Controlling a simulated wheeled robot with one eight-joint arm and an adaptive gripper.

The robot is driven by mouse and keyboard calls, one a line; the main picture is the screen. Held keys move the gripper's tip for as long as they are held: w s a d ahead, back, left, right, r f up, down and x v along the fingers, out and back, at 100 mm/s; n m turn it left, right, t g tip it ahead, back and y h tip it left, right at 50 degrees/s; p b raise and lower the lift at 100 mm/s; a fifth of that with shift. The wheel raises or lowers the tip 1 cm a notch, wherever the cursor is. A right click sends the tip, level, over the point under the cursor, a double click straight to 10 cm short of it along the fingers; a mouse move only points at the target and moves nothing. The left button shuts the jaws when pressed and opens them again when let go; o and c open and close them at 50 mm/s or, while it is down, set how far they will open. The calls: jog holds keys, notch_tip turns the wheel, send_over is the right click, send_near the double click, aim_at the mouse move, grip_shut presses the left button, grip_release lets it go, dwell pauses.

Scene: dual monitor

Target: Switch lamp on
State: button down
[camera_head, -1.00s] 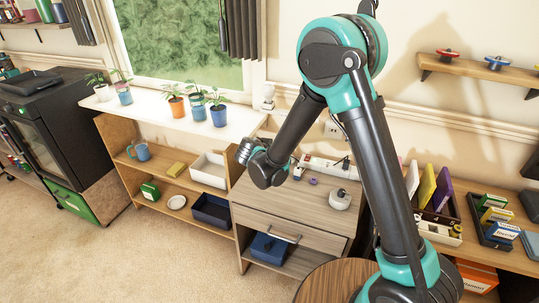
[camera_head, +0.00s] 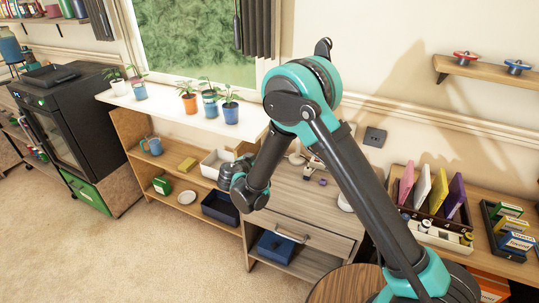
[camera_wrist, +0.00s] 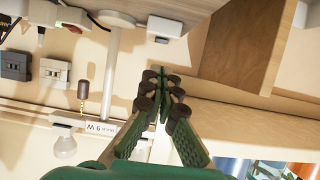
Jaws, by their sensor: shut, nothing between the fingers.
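A white lamp stand (camera_wrist: 110,75) shows upside down in the wrist view. I cannot tell whether the bulb is lit. In the head view only a white part (camera_head: 297,152) shows beside my arm, the rest hidden. My gripper (camera_wrist: 163,98), with green fingers and dark pads, is shut and empty, right of the pole and apart from it. In the head view the gripper (camera_head: 229,176) is partly hidden by my wrist.
A power strip with a red switch (camera_wrist: 41,29) lies on the top. Wall plates (camera_wrist: 53,72) are behind. A small white block (camera_wrist: 165,27) sits close beyond my fingers. A wooden cabinet side (camera_wrist: 240,50) stands to the right. Plants (camera_head: 231,112) line the sill shelf.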

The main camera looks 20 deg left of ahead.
jog(key=x, duration=0.9)
jog(key=shift+w+f, duration=0.15)
jog(key=shift+w, duration=0.2)
